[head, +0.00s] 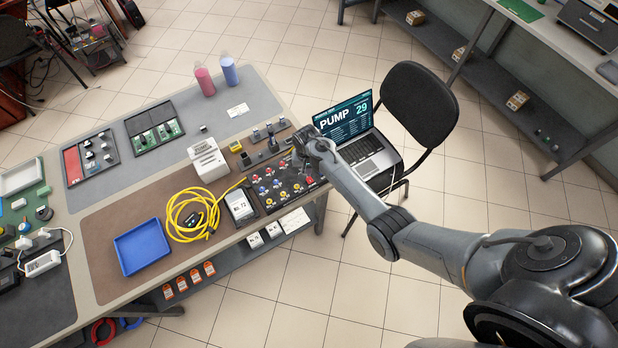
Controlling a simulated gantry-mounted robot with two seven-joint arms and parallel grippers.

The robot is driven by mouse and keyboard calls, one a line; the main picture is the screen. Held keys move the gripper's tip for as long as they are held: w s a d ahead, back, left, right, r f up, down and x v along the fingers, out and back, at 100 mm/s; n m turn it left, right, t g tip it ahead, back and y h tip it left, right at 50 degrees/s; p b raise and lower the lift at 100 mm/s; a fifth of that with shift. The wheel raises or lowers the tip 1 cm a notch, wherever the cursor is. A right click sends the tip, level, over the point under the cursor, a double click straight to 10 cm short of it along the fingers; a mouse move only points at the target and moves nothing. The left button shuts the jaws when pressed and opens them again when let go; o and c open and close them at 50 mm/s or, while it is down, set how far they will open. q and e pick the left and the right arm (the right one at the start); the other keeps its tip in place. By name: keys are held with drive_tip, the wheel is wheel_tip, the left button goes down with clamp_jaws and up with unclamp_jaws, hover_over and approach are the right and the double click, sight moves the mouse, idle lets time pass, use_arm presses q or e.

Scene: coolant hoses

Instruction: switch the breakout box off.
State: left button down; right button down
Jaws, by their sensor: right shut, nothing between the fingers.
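What looks like the breakout box (281,196) is a dark panel with several red, blue and yellow sockets or knobs, at the right end of the workbench. My right gripper (297,160) is shut and empty over the panel's far right part. It hides some of the panel there. Whether it touches the panel, and which way the power switch is set, is too small to tell. My left gripper is not in view.
A coiled yellow cable (172,215), a meter-like box (240,205) and a blue tray (142,247) lie left of the panel. Pink (205,82) and blue (229,71) cylinders stand at the back.

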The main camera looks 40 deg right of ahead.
drive_tip(key=shift+f+b, duration=0.3)
drive_tip(key=shift+f, duration=0.1)
idle(0.6)
drive_tip(key=shift+f+b, duration=0.35)
drive_tip(key=shift+f, duration=0.2)
idle(0.4)
wheel_tip(320, 180, up, 3)
drive_tip(key=p, duration=0.3)
drive_tip(key=shift+f, duration=0.1)
wheel_tip(320, 180, up, 4)
drive_tip(key=p, duration=0.5)
